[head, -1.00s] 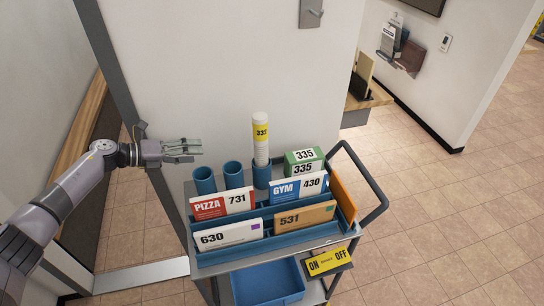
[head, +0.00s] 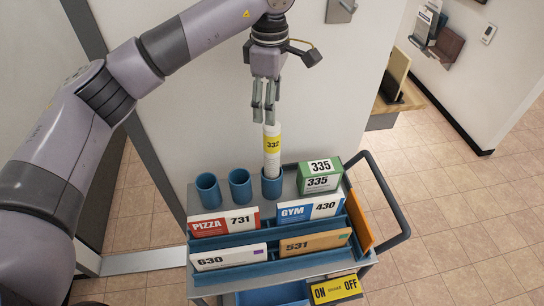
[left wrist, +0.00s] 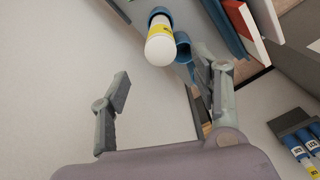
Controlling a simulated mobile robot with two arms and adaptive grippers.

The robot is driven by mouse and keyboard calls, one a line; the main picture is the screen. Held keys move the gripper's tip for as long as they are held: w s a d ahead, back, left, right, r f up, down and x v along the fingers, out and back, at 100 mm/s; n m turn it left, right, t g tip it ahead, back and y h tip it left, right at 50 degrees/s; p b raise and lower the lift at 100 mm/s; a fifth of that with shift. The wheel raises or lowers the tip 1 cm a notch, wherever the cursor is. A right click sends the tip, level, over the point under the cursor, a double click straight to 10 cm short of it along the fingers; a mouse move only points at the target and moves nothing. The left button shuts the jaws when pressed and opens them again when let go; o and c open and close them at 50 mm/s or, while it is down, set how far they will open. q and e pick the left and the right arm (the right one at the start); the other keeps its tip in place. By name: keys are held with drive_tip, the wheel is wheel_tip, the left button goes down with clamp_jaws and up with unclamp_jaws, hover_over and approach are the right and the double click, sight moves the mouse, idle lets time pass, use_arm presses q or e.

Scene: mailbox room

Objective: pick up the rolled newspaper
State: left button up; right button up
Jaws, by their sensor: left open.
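The rolled newspaper (head: 271,160) is a white roll with a yellow band marked 332. It stands upright in the rightmost of three blue cups (head: 272,184) at the back of the cart. My left gripper (head: 265,118) points down just above its top end, with its fingers open. In the left wrist view the roll (left wrist: 160,45) shows its round white end ahead, between the two open fingers (left wrist: 168,85) and beyond their tips. No contact shows. My right gripper is not in view.
The cart (head: 195,270) holds mail marked 731 (head: 225,222), 430 (head: 308,210), 630 (head: 228,257) and 531 (head: 315,243), plus a green box (head: 319,176). Two empty blue cups (head: 240,184) stand left of the roll. A pale wall is close behind. Open floor (head: 460,220) lies to the right.

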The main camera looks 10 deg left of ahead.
use_arm(q)
drive_tip(key=p, duration=0.2)
hover_over(272, 147)
drive_tip(key=w, duration=0.3)
drive_tip(key=f, duration=0.5)
drive_tip(key=shift+s+a+f, duration=0.2)
drive_tip(key=shift+a+f, duration=0.15)
drive_tip(key=shift+f, duration=0.05)
wheel_tip(272, 147, down, 3)
drive_tip(key=shift+r, duration=0.2)
drive_tip(key=shift+f+p, duration=0.2)
drive_tip(key=shift+p, duration=0.25)
drive_tip(key=f+p, duration=0.1)
drive_tip(key=f, duration=0.1)
drive_tip(key=f+p, duration=0.1)
drive_tip(key=f, duration=0.1)
drive_tip(key=shift+s+d+f+p, duration=0.1)
drive_tip(key=shift+s+d+p, duration=0.05)
drive_tip(key=shift+s+p, duration=0.15)
drive_tip(key=shift+f, duration=0.35)
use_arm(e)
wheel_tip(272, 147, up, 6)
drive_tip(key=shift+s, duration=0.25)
use_arm(q)
drive_tip(key=shift+c, duration=0.3)
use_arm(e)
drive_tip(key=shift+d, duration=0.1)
